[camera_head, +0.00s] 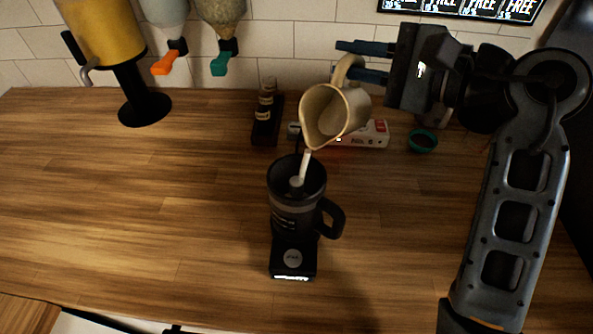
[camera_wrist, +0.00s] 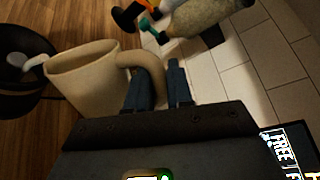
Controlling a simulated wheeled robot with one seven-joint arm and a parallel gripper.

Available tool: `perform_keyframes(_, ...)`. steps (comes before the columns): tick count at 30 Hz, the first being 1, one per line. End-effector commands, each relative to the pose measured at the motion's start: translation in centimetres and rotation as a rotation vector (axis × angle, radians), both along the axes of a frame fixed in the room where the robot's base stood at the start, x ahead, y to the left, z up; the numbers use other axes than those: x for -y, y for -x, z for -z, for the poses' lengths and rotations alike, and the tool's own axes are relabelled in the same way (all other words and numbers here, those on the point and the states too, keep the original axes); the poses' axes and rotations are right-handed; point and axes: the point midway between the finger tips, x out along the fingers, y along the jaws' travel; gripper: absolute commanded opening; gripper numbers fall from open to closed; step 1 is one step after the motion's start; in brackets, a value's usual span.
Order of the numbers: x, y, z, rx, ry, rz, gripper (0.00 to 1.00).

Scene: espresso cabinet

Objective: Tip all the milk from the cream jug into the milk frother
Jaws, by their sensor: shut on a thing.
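The cream jug (camera_head: 332,113) is beige and tilted with its spout down to the left, above the milk frother. A white stream of milk (camera_head: 304,168) runs from its spout into the frother's open top. The milk frother (camera_head: 288,218) is a black jug with a handle at its right, upright on a black base (camera_head: 293,258). My gripper (camera_head: 350,62) is shut on the jug's handle. In the wrist view the blue fingers (camera_wrist: 160,88) hold the handle of the jug (camera_wrist: 88,78), and the frother (camera_wrist: 22,72) is at the left edge. The jug's inside bottom is hidden.
A dark rack with small bottles (camera_head: 267,108) and a red-white box (camera_head: 370,134) stand behind the jug. A small green-rimmed bowl (camera_head: 423,140) is to the right. Dispensers (camera_head: 110,40) stand or hang at the back left. The wooden counter (camera_head: 130,200) is clear at left.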

Motion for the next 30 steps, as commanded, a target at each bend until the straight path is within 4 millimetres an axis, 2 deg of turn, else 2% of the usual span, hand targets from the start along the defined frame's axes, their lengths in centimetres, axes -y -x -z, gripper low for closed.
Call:
perform_keyframes(14,-0.9,1.1,-1.2,0.111,0.081,0.000,0.00)
perform_keyframes(23,-2.1,2.9,-1.9,0.198,0.148,0.002,0.00)
perform_keyframes(26,-0.7,0.8,-1.2,0.110,0.081,0.003,0.00)
perform_keyframes(27,0.1,0.2,-0.3,0.044,0.036,0.007,0.00)
perform_keyframes(30,0.7,-0.7,0.9,-0.065,-0.048,0.004,0.00)
